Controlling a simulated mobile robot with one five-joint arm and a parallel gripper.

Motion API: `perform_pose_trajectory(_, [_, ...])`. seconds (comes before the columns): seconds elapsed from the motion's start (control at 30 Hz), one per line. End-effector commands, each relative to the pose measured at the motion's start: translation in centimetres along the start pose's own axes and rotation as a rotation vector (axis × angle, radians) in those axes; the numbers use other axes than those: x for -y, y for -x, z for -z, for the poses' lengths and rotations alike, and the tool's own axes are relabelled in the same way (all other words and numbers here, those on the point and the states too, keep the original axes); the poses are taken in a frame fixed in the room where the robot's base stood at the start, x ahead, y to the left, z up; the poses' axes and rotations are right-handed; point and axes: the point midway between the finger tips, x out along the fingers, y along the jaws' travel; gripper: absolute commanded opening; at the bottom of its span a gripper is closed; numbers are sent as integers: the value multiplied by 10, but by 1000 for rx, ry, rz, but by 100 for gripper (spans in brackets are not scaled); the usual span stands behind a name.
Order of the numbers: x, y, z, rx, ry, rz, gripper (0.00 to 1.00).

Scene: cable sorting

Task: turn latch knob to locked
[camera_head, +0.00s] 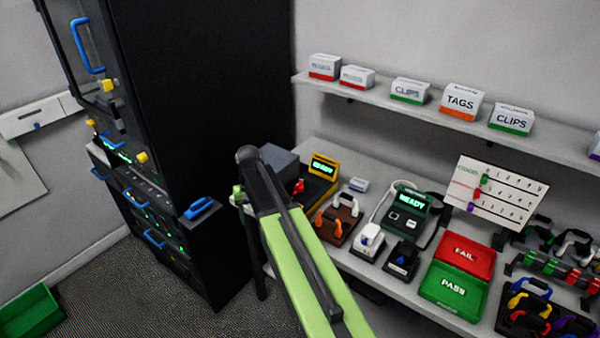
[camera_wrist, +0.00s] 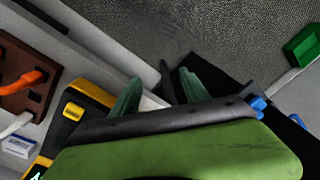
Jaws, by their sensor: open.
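The black cabinet (camera_head: 210,90) stands at the left. Small yellow knobs sit along its front: an upper one (camera_head: 108,86) beside the glazed door and a lower one (camera_head: 142,157) near the drawers. I cannot tell for sure which is the latch knob, or its turned position. My gripper is mostly hidden behind my arm in the head view, right of the cabinet and apart from these knobs. In the wrist view my gripper (camera_wrist: 160,82) is open, its two dark green fingers apart with nothing held between them.
The workbench (camera_head: 415,275) at the right holds a yellow tester (camera_head: 320,172), a brown cable holder (camera_head: 340,222), a red FAIL tray (camera_head: 465,252) and a green PASS tray (camera_head: 452,290). A shelf (camera_head: 420,108) carries labelled boxes. A green bin (camera_head: 30,312) is on the floor.

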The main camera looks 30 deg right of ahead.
Motion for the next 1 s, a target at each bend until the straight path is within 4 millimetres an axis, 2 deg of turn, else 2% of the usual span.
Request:
perform_pose_trajectory(0.03, [-18,47,37,-1,-46,5,53])
perform_pose_trajectory(0.1, [-48,81,69,-4,-105,11,53])
perform_pose_trajectory(0.2, [-99,130,105,-7,-183,18,53])
perform_pose_trajectory(0.3, [-146,167,120,-10,-244,20,53])
perform_pose_trajectory(0.4, [-178,188,116,-12,-286,20,53])
perform_pose_trajectory(0.53, [-196,194,113,-13,-310,20,53])
perform_pose_trajectory(0.77, [-198,186,112,-13,-311,20,53])
perform_pose_trajectory(0.87, [-198,176,112,-13,-311,20,53])
perform_pose_trajectory(1.0, [-198,153,112,-13,-312,20,53])
